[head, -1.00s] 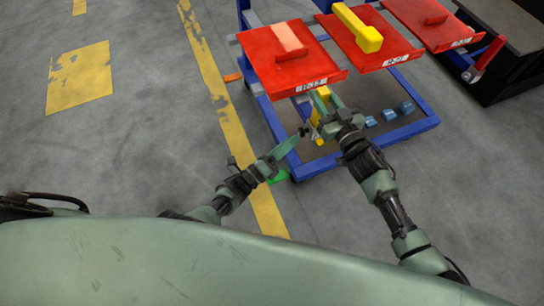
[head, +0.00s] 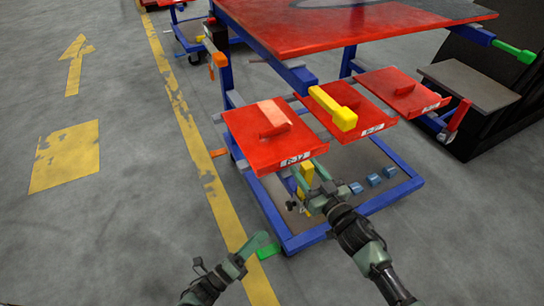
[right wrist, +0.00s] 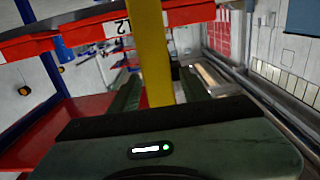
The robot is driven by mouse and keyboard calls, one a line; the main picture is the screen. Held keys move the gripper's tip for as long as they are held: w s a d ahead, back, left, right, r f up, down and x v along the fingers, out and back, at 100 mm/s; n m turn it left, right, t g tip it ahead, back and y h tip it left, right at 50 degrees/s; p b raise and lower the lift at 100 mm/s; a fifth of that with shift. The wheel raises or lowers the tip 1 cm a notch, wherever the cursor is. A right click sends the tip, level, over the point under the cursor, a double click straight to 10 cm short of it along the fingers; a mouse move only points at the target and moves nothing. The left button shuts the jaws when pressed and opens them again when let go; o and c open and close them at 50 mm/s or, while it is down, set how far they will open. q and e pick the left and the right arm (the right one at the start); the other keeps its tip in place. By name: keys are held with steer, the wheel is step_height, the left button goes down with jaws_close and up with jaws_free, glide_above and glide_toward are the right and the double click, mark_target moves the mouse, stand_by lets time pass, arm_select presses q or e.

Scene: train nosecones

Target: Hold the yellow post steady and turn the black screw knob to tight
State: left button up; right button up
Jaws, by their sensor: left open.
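The yellow post (head: 306,172) stands upright under the left red tray of the blue cart in the head view. My right gripper (head: 315,180) is at the post. In the right wrist view the yellow post (right wrist: 152,50) runs between the two fingers, which sit close against its sides, so the gripper appears shut on it. A small dark shape low beside the post looks like the black screw knob (head: 291,205); its turn state is too small to tell. My left gripper (head: 258,241) is open and empty, apart from the knob, to its lower left.
The red trays (head: 262,150) hang above the right gripper; a yellow bar (head: 332,108) lies on the middle one. Blue blocks (head: 373,180) sit on the cart's base. Floor at left is clear.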

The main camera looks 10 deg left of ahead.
stand_by(0.3)
